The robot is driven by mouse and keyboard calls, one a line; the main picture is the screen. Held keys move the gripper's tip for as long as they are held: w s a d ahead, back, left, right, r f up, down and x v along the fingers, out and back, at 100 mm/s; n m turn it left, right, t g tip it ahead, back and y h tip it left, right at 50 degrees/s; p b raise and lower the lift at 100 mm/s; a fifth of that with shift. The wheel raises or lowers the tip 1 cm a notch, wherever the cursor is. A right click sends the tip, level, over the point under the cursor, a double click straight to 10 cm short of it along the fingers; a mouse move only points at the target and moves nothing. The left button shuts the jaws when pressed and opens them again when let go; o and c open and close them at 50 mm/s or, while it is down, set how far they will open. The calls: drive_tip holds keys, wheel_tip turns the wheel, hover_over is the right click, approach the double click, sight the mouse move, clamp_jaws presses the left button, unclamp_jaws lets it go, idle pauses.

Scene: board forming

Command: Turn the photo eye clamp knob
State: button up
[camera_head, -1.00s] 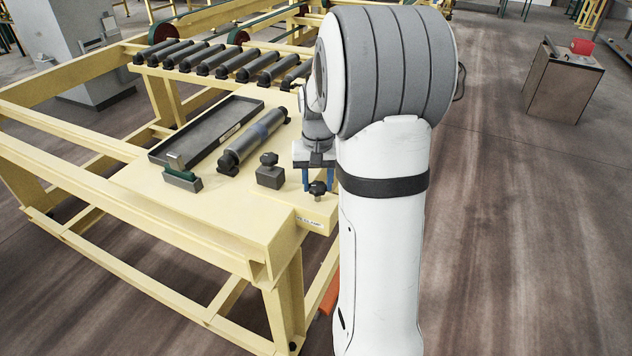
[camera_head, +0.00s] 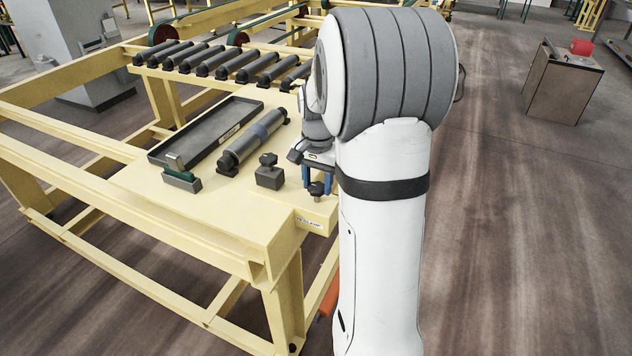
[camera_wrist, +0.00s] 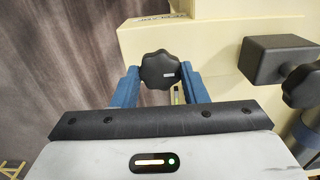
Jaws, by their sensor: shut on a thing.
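The photo eye clamp knob is a black lobed knob (camera_wrist: 160,69) on the yellow table, near a label at the table edge. My gripper (camera_wrist: 162,84) has blue fingers, one on each side of the knob, and is shut on it. In the head view the knob (camera_head: 316,188) shows at the table's near right corner, between the finger ends, with my gripper (camera_head: 317,180) above it. The knob's stem is mostly hidden in the wrist view.
A dark block with a knob (camera_head: 269,175) stands left of my gripper. A grey roller (camera_head: 250,142), a black tray (camera_head: 190,148) and a green-and-grey block (camera_head: 181,178) lie farther left on the yellow table (camera_head: 225,208). Conveyor rollers (camera_head: 240,64) are behind.

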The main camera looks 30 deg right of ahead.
sight(317, 186)
drive_tip(key=shift+s+a+f, duration=0.1)
drive_tip(key=shift+s+f, duration=0.05)
drive_tip(key=shift+f, duration=0.05)
drive_tip(key=o, duration=1)
drive_tip(key=shift+r, duration=0.15)
drive_tip(key=shift+c, duration=0.2)
drive_tip(key=shift+r, duration=0.55)
wheel_tip(317, 186, up, 7)
drive_tip(key=shift+f, duration=0.15)
drive_tip(key=s+a+f+n+t, duration=0.2)
drive_tip(key=s+a+n, duration=0.8)
drive_tip(key=s+a, duration=0.5)
drive_tip(key=s, duration=0.3)
drive_tip(key=shift+s+n+t, duration=0.3)
drive_tip(key=shift+s+t, duration=0.1)
